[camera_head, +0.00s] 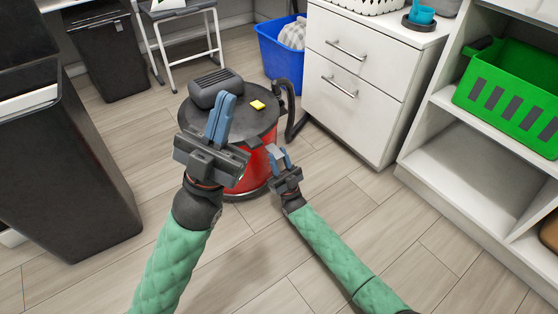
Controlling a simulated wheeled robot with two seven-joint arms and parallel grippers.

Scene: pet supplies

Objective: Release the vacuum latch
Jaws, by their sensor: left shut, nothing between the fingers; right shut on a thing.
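The vacuum (252,165) is a red canister with a dark grey lid (262,121). It stands upright on the floor in the middle of the head view. The lid carries a grey ribbed housing (216,85) and a small yellow piece (257,105). My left gripper (221,113) is shut and empty, in front of and above the lid in the picture, covering part of it. My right gripper (279,156) is at the canister's right side, below the lid's rim. I cannot make out the latch itself.
A black hose (291,110) curves down the vacuum's right side. White drawers (355,90) stand close behind to the right, with a blue bin (275,52) behind. A large black bin (75,160) is at the left. A shelf with a green crate (512,92) is at the right.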

